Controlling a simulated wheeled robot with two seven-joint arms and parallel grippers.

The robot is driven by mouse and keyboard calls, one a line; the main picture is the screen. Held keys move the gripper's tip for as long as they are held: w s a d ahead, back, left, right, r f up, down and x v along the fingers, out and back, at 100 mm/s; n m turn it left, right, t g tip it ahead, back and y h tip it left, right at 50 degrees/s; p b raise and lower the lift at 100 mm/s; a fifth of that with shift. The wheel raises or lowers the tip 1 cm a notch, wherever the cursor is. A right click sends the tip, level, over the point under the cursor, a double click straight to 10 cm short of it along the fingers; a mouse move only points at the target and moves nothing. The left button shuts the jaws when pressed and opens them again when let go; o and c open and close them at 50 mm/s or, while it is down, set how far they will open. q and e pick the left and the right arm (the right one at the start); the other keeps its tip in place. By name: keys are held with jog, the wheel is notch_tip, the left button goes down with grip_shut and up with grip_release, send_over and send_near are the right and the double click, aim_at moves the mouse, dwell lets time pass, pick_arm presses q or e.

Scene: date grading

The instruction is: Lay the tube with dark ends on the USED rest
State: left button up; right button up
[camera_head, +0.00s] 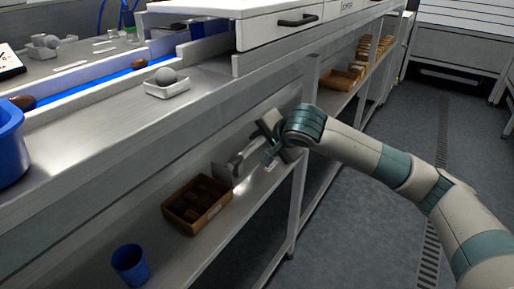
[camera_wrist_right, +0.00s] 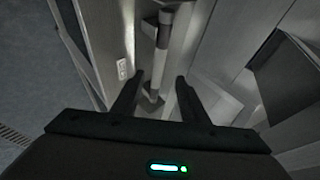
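A pale grey tube (camera_wrist_right: 161,60) with darker ends shows in the right wrist view, running away from the camera. Its near end appears between the two finger tips of my right gripper (camera_wrist_right: 158,92). The fingers are apart, with a gap on both sides of the tube, so it is not gripped. In the head view my right gripper (camera_head: 266,145) is at the lower shelf, beside a pale, narrow shape (camera_head: 240,160) that may be the tube or its holder. No USED marking is readable. My left gripper is not in view.
A brown box of dates (camera_head: 197,205) and a blue cup (camera_head: 130,264) stand on the lower shelf (camera_head: 178,250). A shelf post (camera_head: 298,190) is close to my right wrist. A small white dotted plate (camera_wrist_right: 124,69) is left of the tube. The upper counter overhangs.

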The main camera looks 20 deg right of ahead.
jog(key=shift+v, duration=0.8)
